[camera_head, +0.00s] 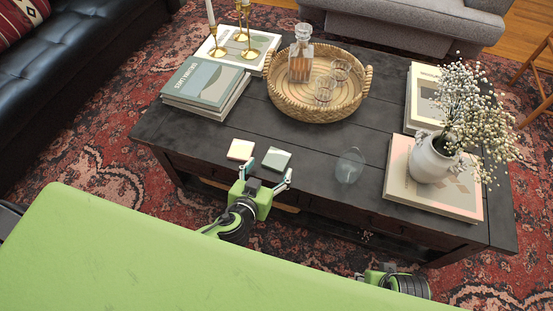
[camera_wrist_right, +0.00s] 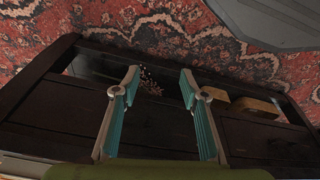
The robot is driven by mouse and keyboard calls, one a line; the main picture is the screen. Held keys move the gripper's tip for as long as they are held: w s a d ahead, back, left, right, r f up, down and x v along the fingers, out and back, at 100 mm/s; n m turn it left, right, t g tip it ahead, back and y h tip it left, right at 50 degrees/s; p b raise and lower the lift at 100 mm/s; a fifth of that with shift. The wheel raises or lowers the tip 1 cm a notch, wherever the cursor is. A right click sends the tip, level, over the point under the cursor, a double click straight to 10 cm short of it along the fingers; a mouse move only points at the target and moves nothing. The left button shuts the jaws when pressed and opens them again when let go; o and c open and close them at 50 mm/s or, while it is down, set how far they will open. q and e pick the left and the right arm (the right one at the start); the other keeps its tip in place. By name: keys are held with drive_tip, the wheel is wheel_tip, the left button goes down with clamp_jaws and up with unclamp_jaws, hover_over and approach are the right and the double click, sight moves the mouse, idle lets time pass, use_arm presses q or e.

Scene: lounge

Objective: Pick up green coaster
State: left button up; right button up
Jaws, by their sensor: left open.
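A grey-green square coaster (camera_head: 276,159) lies flat near the front edge of the dark coffee table. A cream-coloured coaster (camera_head: 241,149) lies just left of it. My left gripper (camera_head: 267,173) is open and empty at the table's front edge, its fingertips close to the green coaster, one on each side. I cannot tell whether they touch it. My right gripper (camera_wrist_right: 159,76) is open with nothing between its fingers in the right wrist view. Its arm shows only partly at the bottom of the head view. No coaster shows in the right wrist view.
The dark table (camera_head: 222,134) also bears a woven tray (camera_head: 311,113) with a decanter, a clear glass (camera_head: 349,165) to the right, books (camera_head: 205,83), brass candlesticks (camera_head: 247,40) and a white flower vase (camera_head: 432,158). Bare tabletop lies behind the coasters.

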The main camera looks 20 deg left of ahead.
sight(277, 158)
use_arm(q)
drive_tip(key=x, duration=0.3)
drive_tip(key=shift+w+d+f, duration=0.15)
drive_tip(key=shift+w, duration=0.15)
drive_tip(key=shift+w+f, duration=0.15)
drive_tip(key=shift+w, duration=0.15)
drive_tip(key=c, duration=1.3)
use_arm(e)
drive_tip(key=shift+w+v, duration=0.25)
drive_tip(key=shift+v, duration=0.8)
use_arm(q)
drive_tip(key=shift+c, duration=0.2)
use_arm(e)
drive_tip(key=shift+r, duration=0.1)
drive_tip(key=shift+w, duration=0.1)
